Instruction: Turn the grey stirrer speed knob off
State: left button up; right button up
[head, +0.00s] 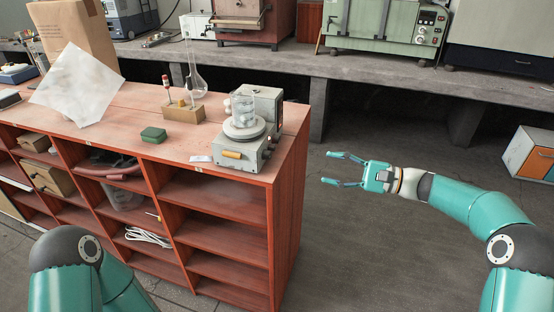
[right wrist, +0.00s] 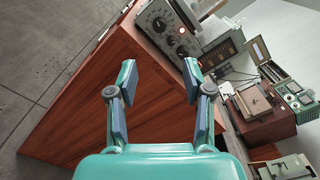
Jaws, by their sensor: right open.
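The stirrer (head: 228,151) is a grey box unit with a round plate and a glass beaker (head: 243,107), near the right end of the red wooden cabinet top. Its right side carries small knobs, seen edge-on in the head view. In the right wrist view the stirrer's panel (right wrist: 153,38) shows a dial, several dark round knobs (right wrist: 171,40) and a small lit red lamp; I cannot tell which knob sets the speed. My right gripper (head: 328,168) is open and empty, right of the cabinet and apart from the stirrer; its fingers also show in the right wrist view (right wrist: 158,78). My left gripper is out of view.
A concrete bench (head: 350,66) with equipment runs behind. Open floor surrounds my right gripper.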

aim_at(267, 155)
jog(key=p+x, duration=0.1)
jog(key=x, duration=1.3)
jog(key=shift+w+a+f, duration=0.1)
jog(key=shift+a, duration=0.3)
